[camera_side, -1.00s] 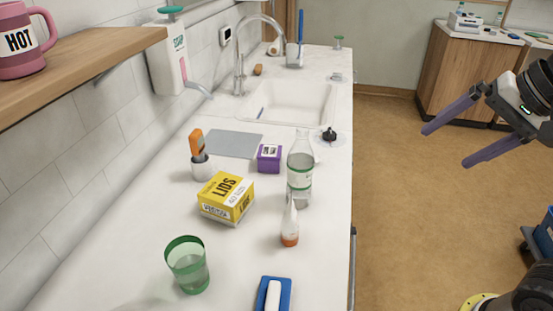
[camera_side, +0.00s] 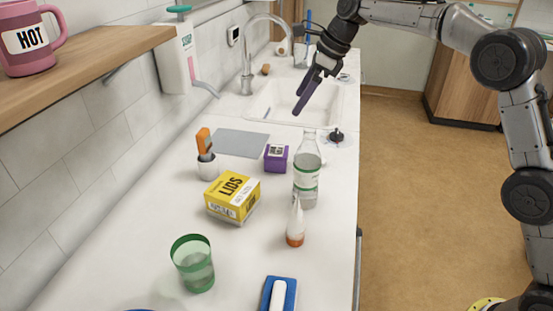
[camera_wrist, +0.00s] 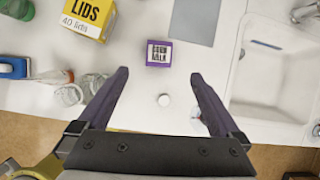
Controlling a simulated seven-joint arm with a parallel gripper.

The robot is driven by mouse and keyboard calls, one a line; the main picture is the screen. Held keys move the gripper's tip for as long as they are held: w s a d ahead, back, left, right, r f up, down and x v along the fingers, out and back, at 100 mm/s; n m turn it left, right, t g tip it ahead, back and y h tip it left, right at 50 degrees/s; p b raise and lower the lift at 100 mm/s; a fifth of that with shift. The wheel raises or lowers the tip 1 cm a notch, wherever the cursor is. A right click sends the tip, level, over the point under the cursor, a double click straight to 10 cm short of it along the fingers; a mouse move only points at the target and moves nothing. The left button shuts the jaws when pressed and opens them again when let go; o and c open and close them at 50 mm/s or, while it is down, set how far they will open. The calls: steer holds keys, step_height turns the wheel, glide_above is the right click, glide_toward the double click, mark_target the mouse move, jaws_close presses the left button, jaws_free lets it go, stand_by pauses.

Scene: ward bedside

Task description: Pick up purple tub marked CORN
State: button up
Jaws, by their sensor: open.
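The purple tub (camera_side: 276,158) stands on the white counter, in front of a grey mat and left of a clear bottle. In the wrist view the purple tub (camera_wrist: 159,55) is near the top middle, with a white label whose small dark print I cannot read surely. My gripper (camera_side: 308,97) is open and empty, above the counter and sink edge, higher than the tub and apart from it. In the wrist view its two purple fingers (camera_wrist: 158,76) are spread wide, with the tub beyond and between their tips.
A clear bottle (camera_side: 307,175) stands close right of the tub. The grey mat (camera_side: 240,142) lies flat behind. The sink (camera_side: 275,98) is farther back.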

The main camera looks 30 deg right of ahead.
mark_target(278, 151)
steer(key=shift+g, duration=0.5)
steer(key=x, duration=0.4)
steer(key=d+x, duration=0.1)
steer(key=x, duration=0.9)
steer(key=shift+d+f, duration=0.25)
steer(key=shift+d, duration=0.05)
steer(key=shift+x, duration=2.9)
steer(key=shift+w, duration=0.1)
steer(key=shift+r, duration=0.1)
steer(key=c, duration=1.4)
